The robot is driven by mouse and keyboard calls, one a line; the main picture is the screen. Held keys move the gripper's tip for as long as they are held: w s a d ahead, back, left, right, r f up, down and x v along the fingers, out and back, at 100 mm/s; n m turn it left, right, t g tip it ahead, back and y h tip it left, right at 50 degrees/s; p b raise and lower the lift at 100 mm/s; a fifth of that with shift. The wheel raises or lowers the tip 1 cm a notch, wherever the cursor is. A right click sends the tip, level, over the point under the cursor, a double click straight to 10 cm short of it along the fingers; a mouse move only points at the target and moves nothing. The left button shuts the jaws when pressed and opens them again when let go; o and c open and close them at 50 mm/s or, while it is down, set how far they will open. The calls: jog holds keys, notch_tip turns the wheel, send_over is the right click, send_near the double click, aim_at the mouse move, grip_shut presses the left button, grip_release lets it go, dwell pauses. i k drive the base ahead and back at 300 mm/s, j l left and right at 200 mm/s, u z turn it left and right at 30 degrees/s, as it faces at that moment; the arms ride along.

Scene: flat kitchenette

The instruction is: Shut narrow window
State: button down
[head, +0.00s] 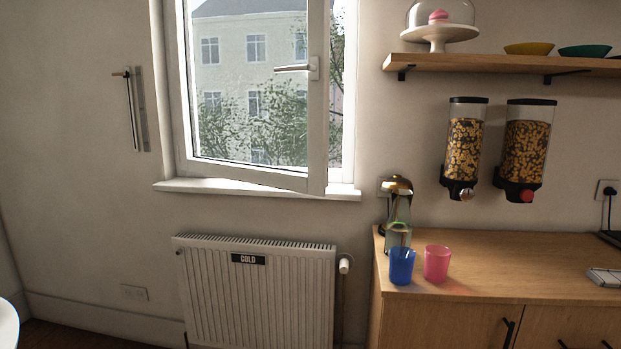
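The narrow window (318,150) is in the wall at the upper middle of the head view. Its white sash stands ajar, swung into the room on its right side, with the hinge side at the left. A gap shows between the sash's right edge and the frame (350,100). The handle (296,69) on the right stile points left, roughly horizontal. The sash's lower right corner overhangs the white sill (250,190). The top of the window is cut off by the picture. My gripper is not in view.
A radiator (258,290) marked "COLD" stands below the window. A wooden counter (480,262) at the right holds a blue cup (402,267), a pink cup (437,263) and a bottle-like appliance (398,215). A shelf (500,64) hangs above. The floor left of the radiator looks clear.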

aim_at(313, 181)
jog(key=i+j, duration=0.2)
jog(key=i, duration=0.25)
jog(key=i+j, duration=0.15)
jog(key=i, duration=0.25)
jog(key=i+j+z, duration=0.1)
jog(key=i, duration=0.35)
jog(key=j, duration=0.1)
